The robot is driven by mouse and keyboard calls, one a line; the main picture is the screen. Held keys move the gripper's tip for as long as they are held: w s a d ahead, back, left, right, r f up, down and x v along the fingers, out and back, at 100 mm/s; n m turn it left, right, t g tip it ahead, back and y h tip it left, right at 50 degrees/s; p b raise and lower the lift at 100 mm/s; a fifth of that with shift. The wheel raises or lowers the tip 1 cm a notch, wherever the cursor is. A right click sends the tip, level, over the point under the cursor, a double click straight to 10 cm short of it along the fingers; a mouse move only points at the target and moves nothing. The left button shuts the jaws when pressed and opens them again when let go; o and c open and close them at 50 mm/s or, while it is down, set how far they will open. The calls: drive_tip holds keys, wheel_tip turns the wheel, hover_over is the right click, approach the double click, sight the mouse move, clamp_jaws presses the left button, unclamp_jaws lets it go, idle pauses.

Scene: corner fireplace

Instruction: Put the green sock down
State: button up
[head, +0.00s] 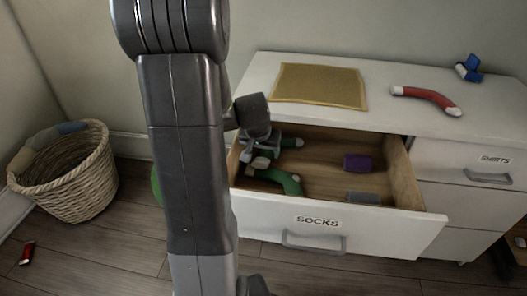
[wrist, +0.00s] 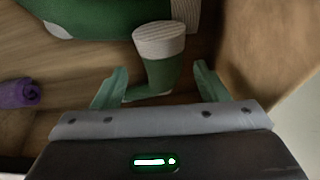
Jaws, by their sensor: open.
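A green sock with a pale ribbed cuff (wrist: 162,70) lies in the open drawer labelled SOCKS (head: 340,222). Its green part shows just beyond my gripper in the head view (head: 290,142). My gripper (head: 262,154) is low inside the drawer's left end. In the wrist view my gripper's (wrist: 159,76) two fingers are spread, one on each side of this sock, with gaps between. A second green sock (head: 288,182) lies nearer the drawer front and shows at the top of the wrist view (wrist: 95,14). Part of the socks is hidden behind my gripper in the head view.
A rolled purple item (head: 357,162) and a grey item (head: 364,197) lie farther right in the drawer. The dresser top holds a tan mat (head: 318,86), a red sock (head: 430,96) and a blue item (head: 468,69). A wicker basket (head: 68,187) stands left.

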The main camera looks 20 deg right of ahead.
drive_tip(key=p+v, duration=0.2)
drive_tip(key=v, duration=0.7)
drive_tip(key=shift+r, duration=0.35)
drive_tip(key=shift+s+a, duration=0.1)
idle(0.6)
